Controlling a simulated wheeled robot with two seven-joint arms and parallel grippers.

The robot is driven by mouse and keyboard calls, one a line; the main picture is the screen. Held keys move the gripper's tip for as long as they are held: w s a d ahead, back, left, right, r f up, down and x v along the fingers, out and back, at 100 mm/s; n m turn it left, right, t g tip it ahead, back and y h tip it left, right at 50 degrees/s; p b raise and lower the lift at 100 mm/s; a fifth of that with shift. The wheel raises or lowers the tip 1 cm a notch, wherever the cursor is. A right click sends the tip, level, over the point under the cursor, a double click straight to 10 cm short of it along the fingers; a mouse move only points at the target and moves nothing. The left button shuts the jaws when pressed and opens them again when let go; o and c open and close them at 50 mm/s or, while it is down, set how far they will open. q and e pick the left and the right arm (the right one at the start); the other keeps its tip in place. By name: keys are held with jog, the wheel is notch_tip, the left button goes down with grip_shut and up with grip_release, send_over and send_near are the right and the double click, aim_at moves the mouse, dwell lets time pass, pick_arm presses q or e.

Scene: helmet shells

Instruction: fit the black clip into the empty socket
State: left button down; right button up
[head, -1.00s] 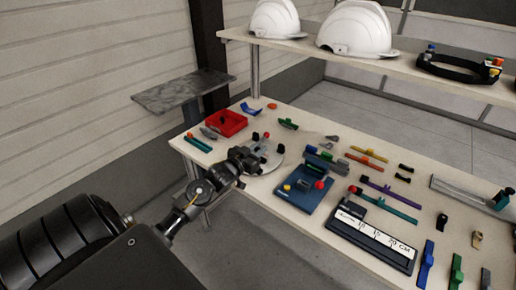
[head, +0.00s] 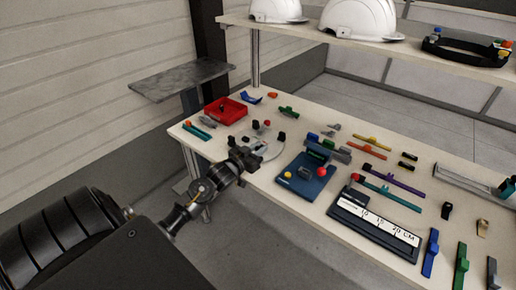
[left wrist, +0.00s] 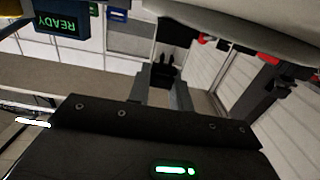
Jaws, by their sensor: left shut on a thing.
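My left gripper (head: 248,153) is at the front edge of the table, just in front of a round grey plate (head: 270,152) carrying small black and red pieces. In the left wrist view its fingers (left wrist: 165,92) are closed on a small black piece (left wrist: 164,66) with short prongs, which looks like the black clip. In the head view the held piece cannot be told from the dark gripper. I cannot tell which socket is empty. My right gripper is not in view.
A blue fixture (head: 309,186) with red and yellow knobs stands right of the plate. A red tray (head: 240,109) is behind left. Small black parts (head: 408,156) lie farther right, behind a ruler block (head: 376,233). A READY display (left wrist: 62,21) shows upside down.

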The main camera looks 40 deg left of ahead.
pick_arm(q)
jog(key=shift+p, duration=0.3)
dwell(0.9)
jog(key=shift+p, duration=0.5)
dwell(0.5)
jog(key=shift+f+b, duration=0.8)
jog(key=shift+f, duration=0.45)
jog(key=c, duration=1.2)
grip_release()
jog(key=s, duration=0.7)
jog(key=s+b, duration=0.1)
jog(key=s, duration=0.2)
jog(key=shift+s+d+r, duration=0.15)
jog(key=shift+s+r, duration=0.15)
jog(key=shift+s, duration=0.1)
